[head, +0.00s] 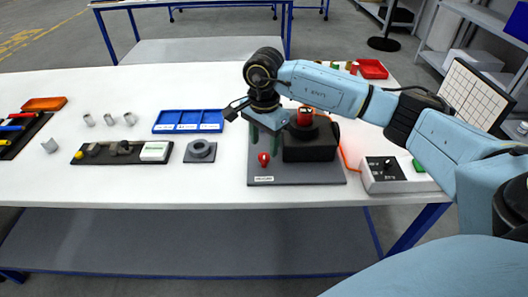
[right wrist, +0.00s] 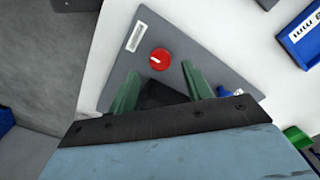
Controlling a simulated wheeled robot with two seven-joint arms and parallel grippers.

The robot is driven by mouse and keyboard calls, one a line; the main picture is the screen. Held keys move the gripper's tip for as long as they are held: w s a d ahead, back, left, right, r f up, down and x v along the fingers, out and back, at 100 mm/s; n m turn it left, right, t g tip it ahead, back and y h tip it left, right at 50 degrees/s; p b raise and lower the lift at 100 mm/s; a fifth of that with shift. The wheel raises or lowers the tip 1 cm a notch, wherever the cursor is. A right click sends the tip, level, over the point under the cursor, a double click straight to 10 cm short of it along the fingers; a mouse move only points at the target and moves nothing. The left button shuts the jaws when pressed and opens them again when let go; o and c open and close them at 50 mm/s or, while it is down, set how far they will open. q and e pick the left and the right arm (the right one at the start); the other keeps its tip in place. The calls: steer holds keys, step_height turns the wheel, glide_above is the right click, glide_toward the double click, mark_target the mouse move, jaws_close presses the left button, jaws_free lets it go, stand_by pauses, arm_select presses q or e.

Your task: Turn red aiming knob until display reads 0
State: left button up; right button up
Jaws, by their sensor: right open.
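The red aiming knob (head: 263,159) stands near the front left of a grey base plate (head: 310,177). In the right wrist view the knob (right wrist: 159,60) is round with a white pointer mark, beside a white label on the plate. My right gripper (head: 264,146) is open above and just behind the knob, its green fingers pointing down. In the wrist view the fingertips (right wrist: 161,70) are spread on either side of the knob's line and do not grip it. A black block (head: 308,150) with a red part on top sits on the plate. No display reading is legible. My left gripper is not in view.
A white control box (head: 395,186) with a black knob and green button stands to the right. A grey ring fixture (head: 200,150), blue tray (head: 188,128) and dark fixture strip (head: 100,155) lie left. The table front is clear.

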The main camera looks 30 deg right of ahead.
mark_target(264, 155)
step_height(264, 155, down, 3)
steer(key=shift+r, duration=0.15)
steer(key=shift+f, duration=0.6)
steer(key=c, duration=1)
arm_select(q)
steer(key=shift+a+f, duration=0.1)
arm_select(e)
steer(key=shift+o, duration=0.2)
steer(key=shift+m, duration=0.3)
